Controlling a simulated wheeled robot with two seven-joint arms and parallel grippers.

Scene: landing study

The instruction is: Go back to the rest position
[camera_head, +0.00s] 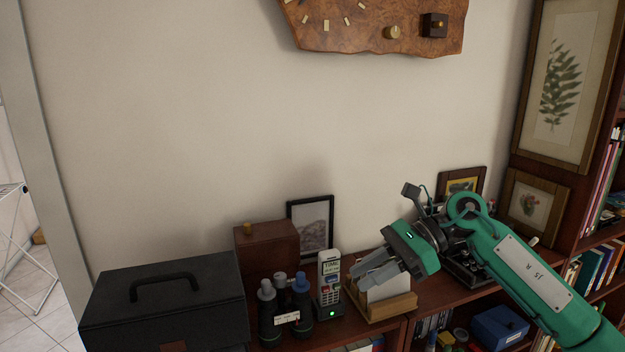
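My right arm, green with a dark wrist, comes in from the lower right. My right gripper (357,276) points left and down, with its grey fingers in front of the cordless phone and the wooden holder with white cards. The two fingers look close together, and I see nothing clearly held between them. Whether they are fully shut is unclear from this angle. My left gripper is not in view.
A cordless phone (329,282), a card holder (388,305), binoculars (268,311), a brown box (267,248) and a black case (165,303) crowd the cabinet top. A wooden wall piece (375,25) hangs above. Framed pictures and bookshelves stand at right.

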